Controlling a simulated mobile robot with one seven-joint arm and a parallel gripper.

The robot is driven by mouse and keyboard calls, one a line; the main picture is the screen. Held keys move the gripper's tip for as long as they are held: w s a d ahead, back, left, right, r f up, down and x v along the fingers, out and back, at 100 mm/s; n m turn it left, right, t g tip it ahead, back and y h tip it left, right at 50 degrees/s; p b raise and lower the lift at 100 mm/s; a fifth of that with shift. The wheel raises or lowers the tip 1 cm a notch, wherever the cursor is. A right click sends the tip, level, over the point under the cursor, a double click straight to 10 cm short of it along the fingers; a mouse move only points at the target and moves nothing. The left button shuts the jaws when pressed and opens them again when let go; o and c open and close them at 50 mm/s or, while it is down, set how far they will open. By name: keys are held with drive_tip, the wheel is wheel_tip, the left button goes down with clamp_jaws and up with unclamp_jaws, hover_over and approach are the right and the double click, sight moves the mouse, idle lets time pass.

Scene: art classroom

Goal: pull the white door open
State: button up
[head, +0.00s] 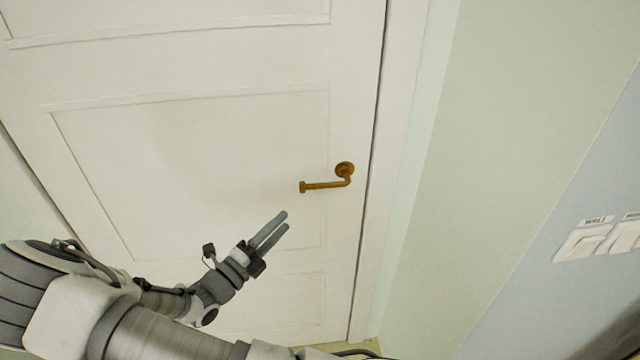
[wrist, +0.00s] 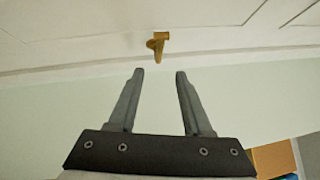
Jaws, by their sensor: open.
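The white door (head: 200,150) fills most of the head view and looks shut, its right edge lying along the frame. Its brass lever handle (head: 328,183) sits near that right edge, the lever pointing left from a round base. My gripper (head: 284,221) is below and to the left of the handle, apart from it, with its fingers pointing up and right. In the wrist view the gripper (wrist: 160,75) is open and empty, and the handle (wrist: 158,42) shows just beyond the fingertips, about centred between them. The white door (wrist: 90,22) runs along the top there.
A pale green wall (head: 500,110) stands right of the door frame. White switches (head: 585,242) sit on the blue-grey wall part at the right. An orange-brown object (wrist: 272,158) shows at the lower right of the wrist view. The space between gripper and handle looks clear.

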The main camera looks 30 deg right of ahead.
sight(321, 186)
drive_tip(key=p+x, duration=0.1)
drive_tip(key=x, duration=1.4)
drive_tip(key=shift+d, duration=0.3)
clamp_jaws()
idle(0.6)
